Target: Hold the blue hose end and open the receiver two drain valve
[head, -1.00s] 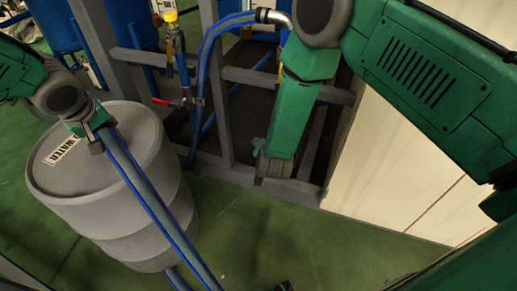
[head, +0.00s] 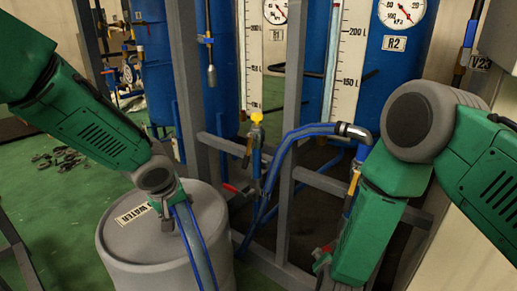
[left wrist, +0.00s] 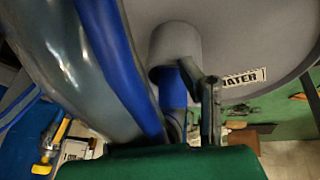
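The blue-edged clear hose (head: 187,240) runs down from the grey water barrel's top (head: 165,250). My left gripper (head: 167,224) is at its upper end and appears shut on it. In the left wrist view the hose (left wrist: 120,70) fills the left side, beside a dark gripper finger (left wrist: 208,108). A blue piece (left wrist: 172,88) meets a grey cylinder on the barrel; whether the hose end sits inside is unclear. Receiver two (head: 398,85) is the blue tank labelled R2. A yellow valve part (head: 353,183) below it is partly hidden by my right forearm. My right gripper (head: 322,264) is low beside a red piece (head: 326,248); its fingers are unclear.
Grey frame posts (head: 290,120) and rails stand before the tanks. A second blue hose (head: 285,150) bends to a metal fitting.

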